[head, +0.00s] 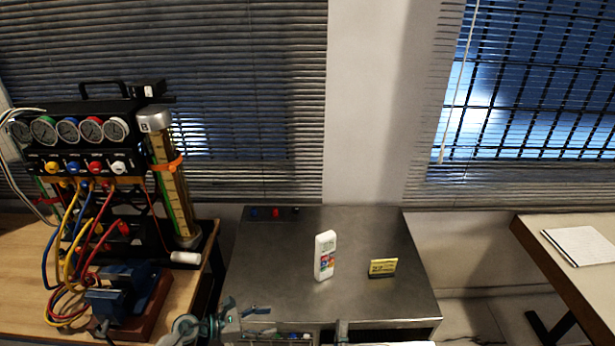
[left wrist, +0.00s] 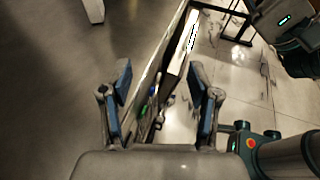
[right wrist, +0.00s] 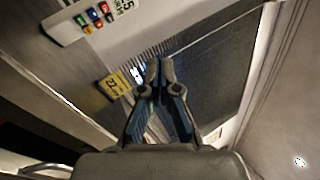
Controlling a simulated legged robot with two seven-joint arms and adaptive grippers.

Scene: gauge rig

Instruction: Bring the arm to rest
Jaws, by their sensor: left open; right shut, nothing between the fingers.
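My left gripper (head: 243,320) shows at the bottom of the head view, at the front left edge of the metal bench (head: 270,250). In the left wrist view the left gripper (left wrist: 165,95) has its blue-padded fingers spread with nothing between them. My right gripper (right wrist: 160,68) has its fingertips together and is empty in the right wrist view.
A gauge rig (head: 90,130) with coloured hoses stands on the wooden table (head: 20,255) at left, with a blue vise (head: 122,290) in front. A side table (head: 560,240) with a notepad (head: 582,245) is at right. Much of the bench top is clear.

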